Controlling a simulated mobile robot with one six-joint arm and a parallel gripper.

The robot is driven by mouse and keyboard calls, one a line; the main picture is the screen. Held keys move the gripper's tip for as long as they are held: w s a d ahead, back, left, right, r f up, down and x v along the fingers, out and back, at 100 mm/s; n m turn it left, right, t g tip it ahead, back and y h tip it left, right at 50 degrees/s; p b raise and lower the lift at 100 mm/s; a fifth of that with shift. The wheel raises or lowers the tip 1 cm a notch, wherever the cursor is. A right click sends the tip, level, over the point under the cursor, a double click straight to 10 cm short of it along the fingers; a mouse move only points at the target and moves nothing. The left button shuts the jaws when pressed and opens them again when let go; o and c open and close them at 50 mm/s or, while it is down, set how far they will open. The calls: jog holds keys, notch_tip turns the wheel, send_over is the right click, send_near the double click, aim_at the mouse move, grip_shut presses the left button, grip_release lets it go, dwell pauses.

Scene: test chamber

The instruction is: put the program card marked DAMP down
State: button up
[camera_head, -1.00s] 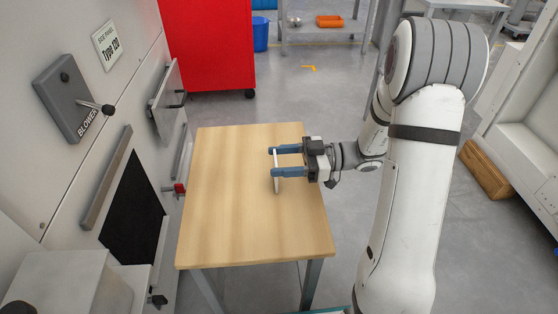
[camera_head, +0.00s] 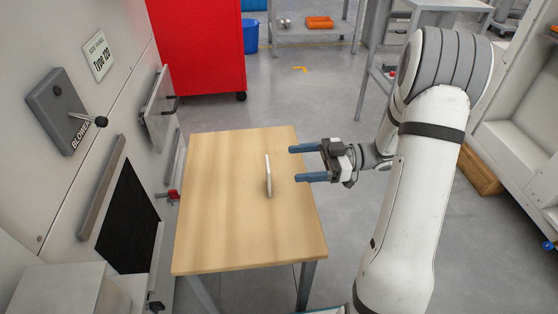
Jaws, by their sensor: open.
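A thin white card (camera_head: 268,176) stands on its edge on the wooden table (camera_head: 220,225), right of the table's middle. I see it nearly edge-on, so any marking on it cannot be read. My gripper (camera_head: 294,163) is open and empty to the right of the card, over the table's right edge. Its two blue fingers point left towards the card and are apart from it.
A grey machine wall with a blower lever (camera_head: 100,121), an open hatch door (camera_head: 158,112) and a red-handled latch (camera_head: 173,195) stands close along the table's left side. A red cabinet (camera_head: 197,45) is behind. The table's left half is clear.

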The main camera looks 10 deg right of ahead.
jog(key=d, duration=0.5)
jog(key=s+a+m+g+h, duration=0.1)
jog(key=s+a+h, duration=0.1)
jog(key=s+a+r+m+g+h, duration=0.1)
jog(key=s+a+g, duration=0.1)
jog(key=shift+s+a+m+h+p, duration=0.1)
jog(key=shift+s+m+h+p, duration=0.2)
jog(key=shift+s+m+h, duration=0.1)
jog(key=s+m+h, duration=0.1)
jog(key=s+a+m+g+h, duration=0.1)
jog(key=s+h, duration=0.1)
jog(key=shift+s+a+m, duration=0.2)
jog(key=shift+s+m, duration=0.05)
jog(key=shift+m, duration=0.15)
jog(key=s+m+h, duration=0.4)
jog(key=shift+s+h, duration=0.15)
jog(key=shift+h, duration=0.15)
jog(key=s+d+m+t+h, duration=0.1)
jog(key=m+h, duration=0.1)
jog(key=r+m+t+h, duration=0.1)
jog(key=m+t+h, duration=0.1)
jog(key=m, duration=0.1)
jog(key=s+d+r+m+t+h, duration=0.1)
jog(key=m+t+h, duration=0.1)
jog(key=m, duration=0.1)
jog(key=shift+s+d+h, duration=0.3)
jog(key=shift+s, duration=0.05)
jog(key=shift+r, duration=0.1)
